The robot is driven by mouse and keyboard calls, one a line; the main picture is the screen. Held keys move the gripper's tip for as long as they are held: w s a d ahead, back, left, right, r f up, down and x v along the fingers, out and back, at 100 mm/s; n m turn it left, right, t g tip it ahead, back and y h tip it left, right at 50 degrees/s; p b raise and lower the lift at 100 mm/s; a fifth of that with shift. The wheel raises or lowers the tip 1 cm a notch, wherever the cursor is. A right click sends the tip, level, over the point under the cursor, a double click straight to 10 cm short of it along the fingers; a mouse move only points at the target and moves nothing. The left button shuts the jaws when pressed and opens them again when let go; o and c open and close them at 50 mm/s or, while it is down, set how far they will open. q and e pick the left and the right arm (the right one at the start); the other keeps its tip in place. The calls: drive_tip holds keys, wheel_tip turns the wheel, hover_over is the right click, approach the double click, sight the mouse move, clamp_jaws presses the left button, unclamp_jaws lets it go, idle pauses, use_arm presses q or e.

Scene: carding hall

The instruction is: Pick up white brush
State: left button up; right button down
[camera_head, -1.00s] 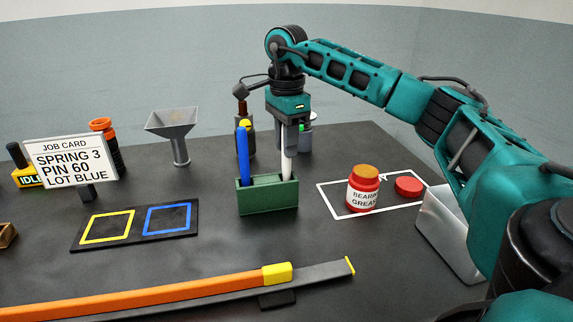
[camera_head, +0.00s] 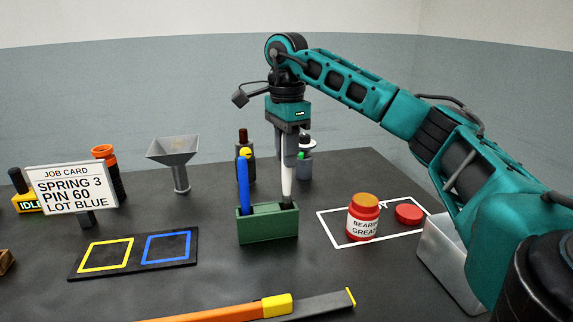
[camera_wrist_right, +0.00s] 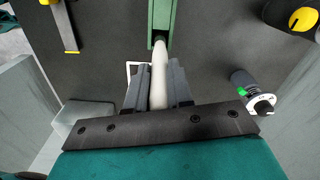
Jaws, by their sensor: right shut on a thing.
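The white brush (camera_head: 287,182) stands upright, its white handle held between the fingers of my right gripper (camera_head: 289,155). Its dark lower end is at the right slot of the green holder (camera_head: 268,226), raised partly out; whether it still sits inside the slot is hard to tell. In the right wrist view the white brush (camera_wrist_right: 159,82) runs between the two closed fingers of my right gripper (camera_wrist_right: 158,72), towards the green holder (camera_wrist_right: 162,14). A blue brush (camera_head: 243,183) stands in the holder's left slot. My left gripper is not in view.
A red grease jar (camera_head: 363,218) and red lid (camera_head: 409,214) lie right of the holder, near a metal bin (camera_head: 447,262). A dark bottle (camera_head: 245,165) stands behind. A mat (camera_head: 190,238) with yellow and blue squares lies left. An orange bar (camera_head: 215,310) lies in front.

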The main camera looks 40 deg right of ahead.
wheel_tip(320, 180, up, 5)
drive_tip(key=shift+f+p, duration=0.1)
drive_tip(key=shift+p, duration=0.4)
wheel_tip(320, 180, up, 11)
drive_tip(key=p, duration=0.6)
drive_tip(key=shift+f, duration=0.1)
